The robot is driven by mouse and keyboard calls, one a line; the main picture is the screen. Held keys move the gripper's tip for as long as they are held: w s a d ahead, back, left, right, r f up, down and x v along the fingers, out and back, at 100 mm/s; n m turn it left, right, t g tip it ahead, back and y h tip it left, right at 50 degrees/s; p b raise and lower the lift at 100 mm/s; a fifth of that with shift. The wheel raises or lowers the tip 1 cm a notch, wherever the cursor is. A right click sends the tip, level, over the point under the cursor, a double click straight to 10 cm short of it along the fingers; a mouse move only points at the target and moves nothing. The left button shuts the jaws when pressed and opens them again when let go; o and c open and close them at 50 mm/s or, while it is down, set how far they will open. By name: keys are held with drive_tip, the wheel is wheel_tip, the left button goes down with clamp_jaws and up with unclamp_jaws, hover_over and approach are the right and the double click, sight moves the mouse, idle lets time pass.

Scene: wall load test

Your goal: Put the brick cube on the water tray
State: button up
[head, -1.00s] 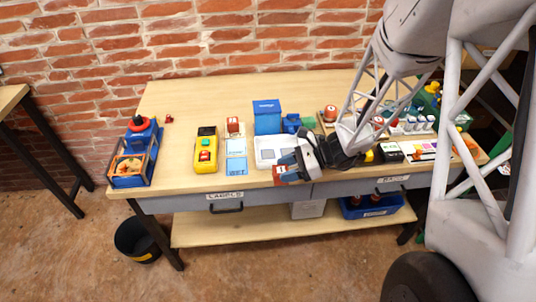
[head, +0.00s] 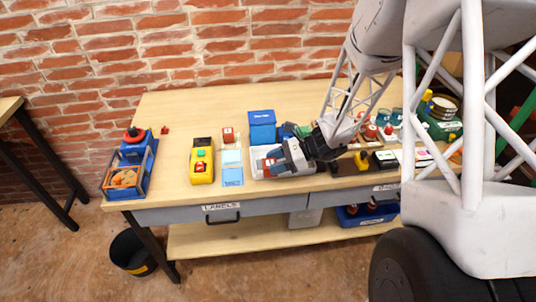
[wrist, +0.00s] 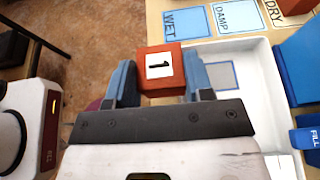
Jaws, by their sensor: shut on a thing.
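My gripper (wrist: 160,82) is shut on the brick cube (wrist: 161,70), an orange-red block with a white label reading 1. The water tray (wrist: 262,82) is a shallow white tray with grey pads inside. In the wrist view the cube overlaps the tray's near left part; the height between them is hard to tell. In the head view my gripper (head: 268,164) covers much of the tray (head: 257,153), and the cube is mostly hidden. A blue container (wrist: 299,70) with a FILL label (wrist: 308,138) stands beside the tray.
WET (head: 232,177) and DAMP (head: 231,158) cards lie left of the tray, with another red block (head: 228,134) behind them. A yellow device (head: 202,162) and a blue crate (head: 128,178) stand farther left. The blue container (head: 262,126) rises behind the tray.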

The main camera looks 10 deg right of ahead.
drive_tip(key=w, duration=0.5)
drive_tip(key=w+a, duration=0.1)
drive_tip(key=w, duration=0.2)
drive_tip(key=shift+w+f, duration=0.15)
drive_tip(key=shift+f, duration=0.25)
drive_tip(key=shift+f, duration=0.15)
drive_tip(key=shift+f, duration=1.6)
drive_tip(key=shift+f, duration=0.1)
drive_tip(key=o, duration=1)
drive_tip(key=shift+v, duration=6)
